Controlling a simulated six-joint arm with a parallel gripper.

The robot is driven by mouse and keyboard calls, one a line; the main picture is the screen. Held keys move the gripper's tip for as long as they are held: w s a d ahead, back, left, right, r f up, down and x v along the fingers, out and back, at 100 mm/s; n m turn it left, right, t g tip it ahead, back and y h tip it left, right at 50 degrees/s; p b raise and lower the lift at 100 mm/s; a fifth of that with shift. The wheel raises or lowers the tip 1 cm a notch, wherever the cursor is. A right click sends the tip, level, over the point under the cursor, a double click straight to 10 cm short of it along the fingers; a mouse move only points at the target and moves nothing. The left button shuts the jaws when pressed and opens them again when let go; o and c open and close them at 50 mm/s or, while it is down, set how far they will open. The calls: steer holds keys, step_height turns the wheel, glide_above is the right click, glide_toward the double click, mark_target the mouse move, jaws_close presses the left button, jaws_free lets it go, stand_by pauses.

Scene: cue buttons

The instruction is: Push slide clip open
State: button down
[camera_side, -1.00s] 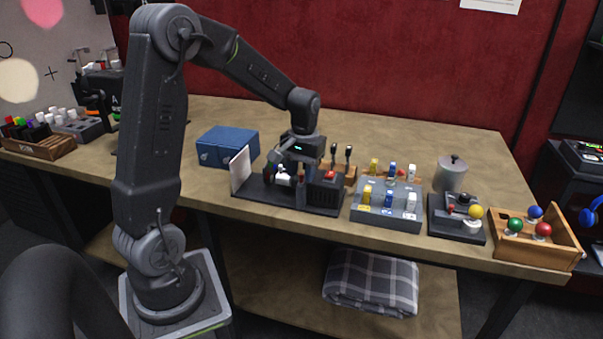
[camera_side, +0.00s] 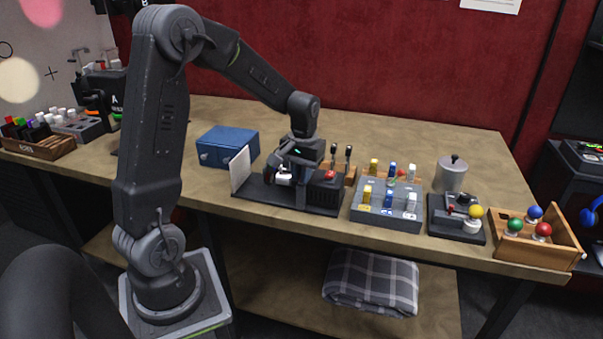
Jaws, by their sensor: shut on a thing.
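A black device (camera_side: 262,199) lies on the bench in the middle of the side view. It has an upright white plate (camera_side: 240,169) at its left end and a black box with a red button (camera_side: 330,175) at its right end. My gripper (camera_side: 284,178) is low over the device, between the plate and the box, with its fingers pointing down and to the left. It is shut on a small part of the device. A small white piece shows by the fingers. The slide clip cannot be told apart, as the gripper hides much of that area.
A blue box (camera_side: 228,147) stands behind the device. Close on the right are black levers (camera_side: 348,153), a grey switch box (camera_side: 387,218), a metal canister (camera_side: 451,175), a joystick unit (camera_side: 456,228) and a wooden tray (camera_side: 560,258). The back of the bench is clear.

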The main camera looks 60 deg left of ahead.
steer(key=shift+s+d, duration=0.6)
steer(key=shift+d, duration=0.05)
steer(key=c, duration=1.1)
jaws_free()
steer(key=shift+c, duration=0.2)
step_height(320, 180, up, 14)
steer(key=shift+w+d, duration=0.15)
steer(key=shift+d, duration=0.1)
steer(key=shift+f, duration=0.1)
steer(key=s+d+f+m+t, duration=0.1)
steer(key=s+d+m+t, duration=0.5)
steer(key=s+d, duration=0.8)
steer(key=d+m, duration=0.1)
steer(key=d, duration=0.2)
steer(key=shift+d, duration=0.2)
